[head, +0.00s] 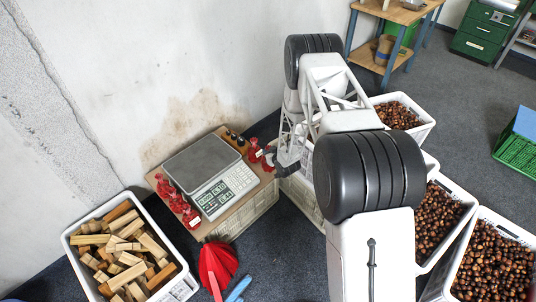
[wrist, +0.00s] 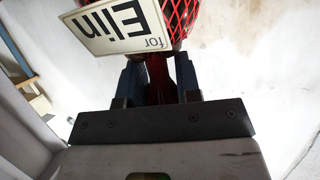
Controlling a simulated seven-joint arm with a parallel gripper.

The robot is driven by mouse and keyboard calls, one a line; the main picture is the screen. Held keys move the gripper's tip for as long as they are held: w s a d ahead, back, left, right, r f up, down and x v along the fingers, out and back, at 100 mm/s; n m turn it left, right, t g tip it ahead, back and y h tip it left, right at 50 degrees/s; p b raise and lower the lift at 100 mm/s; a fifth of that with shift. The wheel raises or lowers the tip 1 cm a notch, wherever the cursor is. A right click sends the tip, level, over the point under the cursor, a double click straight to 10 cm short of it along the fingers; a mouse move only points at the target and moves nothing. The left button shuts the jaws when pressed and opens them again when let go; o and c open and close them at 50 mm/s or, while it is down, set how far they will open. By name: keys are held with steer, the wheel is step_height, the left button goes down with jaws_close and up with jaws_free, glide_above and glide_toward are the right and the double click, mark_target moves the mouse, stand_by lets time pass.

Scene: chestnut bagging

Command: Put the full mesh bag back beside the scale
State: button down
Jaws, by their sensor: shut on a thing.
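My gripper (head: 275,161) is shut on the neck of a red mesh bag (head: 256,151) at the right edge of the wooden board (head: 203,235), right of the scale (head: 207,172). In the wrist view the two dark fingers (wrist: 160,82) pinch the red neck, and the mesh body (wrist: 179,18) bulges beyond them. A white tag (wrist: 122,22) reading "for Elin" hangs on it. I cannot tell whether the bag touches the board. Other red bags (head: 178,203) lie along the board's left edge.
Small dark bottles (head: 234,139) stand behind the scale, close to the held bag. A white crate of wood blocks (head: 185,284) is at the front left. Crates of chestnuts (head: 446,222) stand on the right. A red brush-like thing (head: 216,262) lies on the floor in front.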

steer(key=shift+w+a, duration=0.1)
steer(key=shift+w, duration=0.55)
steer(key=shift+w+a+f, duration=0.1)
steer(key=shift+w+f, duration=0.05)
steer(key=shift+w, duration=0.45)
steer(key=shift+f, duration=1.8)
steer(key=c, duration=0.8)
jaws_free()
steer(key=shift+s, duration=0.1)
steer(key=v, duration=1.2)
